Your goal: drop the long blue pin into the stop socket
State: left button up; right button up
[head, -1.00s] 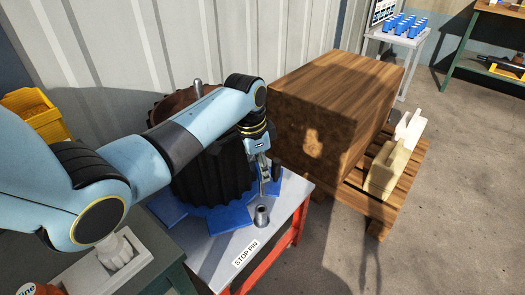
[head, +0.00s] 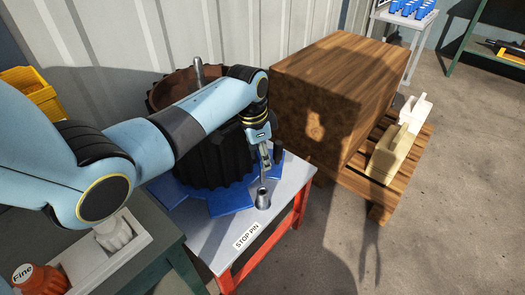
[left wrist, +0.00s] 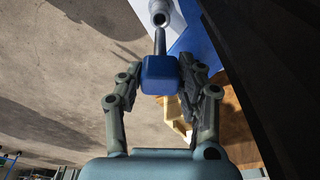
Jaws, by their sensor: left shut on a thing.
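My left gripper (head: 264,162) is low above the small table and shut on the long blue pin. In the left wrist view the pin's blue head (left wrist: 160,75) sits between the two fingers (left wrist: 161,88). Its thin grey shaft (left wrist: 160,42) points away from the gripper toward the grey stop socket (left wrist: 159,15). In the head view the socket (head: 263,199) is an upright metal cylinder behind the STOP PIN label (head: 247,236). The pin's lower end appears at or just above the socket's mouth; I cannot tell whether it is inside. My right gripper is not in view.
A dark ribbed planter drum (head: 212,160) stands on a blue base (head: 232,200) close behind my left gripper. A large wooden block (head: 335,95) on a pallet (head: 350,182) is to the right. The table's front (head: 215,262) is clear.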

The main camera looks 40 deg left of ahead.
aim_at(263, 183)
pick_arm(q)
jog(key=shift+f+b, duration=0.5)
jog(key=shift+f, duration=0.7)
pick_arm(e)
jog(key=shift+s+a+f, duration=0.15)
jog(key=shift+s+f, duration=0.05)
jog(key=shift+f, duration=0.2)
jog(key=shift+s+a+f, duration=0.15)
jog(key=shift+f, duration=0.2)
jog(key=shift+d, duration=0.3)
pick_arm(q)
jog(key=shift+r+p, duration=0.1)
jog(key=shift+p, duration=0.25)
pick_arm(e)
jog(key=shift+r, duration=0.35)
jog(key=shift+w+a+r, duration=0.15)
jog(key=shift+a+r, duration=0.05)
pick_arm(q)
jog(key=shift+p, duration=0.5)
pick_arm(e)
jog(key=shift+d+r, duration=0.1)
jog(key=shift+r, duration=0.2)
pick_arm(q)
jog(key=shift+f+b, duration=0.6)
jog(key=shift+f, duration=0.3)
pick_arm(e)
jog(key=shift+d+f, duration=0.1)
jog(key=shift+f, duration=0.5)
